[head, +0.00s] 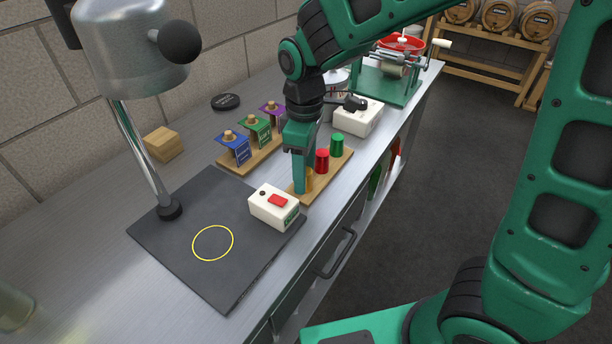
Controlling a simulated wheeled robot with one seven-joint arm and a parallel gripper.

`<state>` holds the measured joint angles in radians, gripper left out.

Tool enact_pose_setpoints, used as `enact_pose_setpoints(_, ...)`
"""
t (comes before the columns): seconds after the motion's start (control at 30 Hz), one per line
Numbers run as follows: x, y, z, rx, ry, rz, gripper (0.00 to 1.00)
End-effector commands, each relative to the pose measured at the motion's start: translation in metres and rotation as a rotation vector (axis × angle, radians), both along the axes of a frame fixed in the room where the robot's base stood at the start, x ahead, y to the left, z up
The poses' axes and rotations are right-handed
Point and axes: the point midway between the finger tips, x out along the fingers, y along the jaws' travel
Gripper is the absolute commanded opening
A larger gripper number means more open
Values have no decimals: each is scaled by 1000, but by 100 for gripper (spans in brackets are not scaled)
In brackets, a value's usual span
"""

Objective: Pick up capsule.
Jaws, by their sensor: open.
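A wooden strip (335,170) on the steel bench carries a red capsule (322,161), a green capsule (337,145) and a gold capsule (310,181), all upright in a row. My gripper (303,182) points down at the near end of the strip, right at the gold capsule. Its jaws are open, and a finger hides much of the gold capsule. I cannot tell whether the fingers touch it. The red and green capsules stand clear behind the gripper.
A white box with a red switch (273,207) stands close in front, on a dark mat (185,250) with a yellow ring (213,243). A lamp-like device (140,50) rises at left. A rack with blue, green and purple cards (250,158) stands left of my gripper.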

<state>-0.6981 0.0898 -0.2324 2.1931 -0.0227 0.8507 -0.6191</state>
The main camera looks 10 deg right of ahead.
Motion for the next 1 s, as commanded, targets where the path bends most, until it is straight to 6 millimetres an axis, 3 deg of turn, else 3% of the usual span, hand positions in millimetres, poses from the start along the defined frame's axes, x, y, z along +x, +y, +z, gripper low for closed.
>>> enact_pose_setpoints(0.27,0,0,-5,0,-1,-1,51)
enact_pose_setpoints(0.3,0,0,-5,0,-1,-1,49)
enact_pose_setpoints(0.43,0,0,-4,0,-1,-1,23)
enact_pose_setpoints(0.83,1,0,-3,1,-2,-1,23)
enact_pose_setpoints(1.0,1,0,7,1,-2,-1,23)
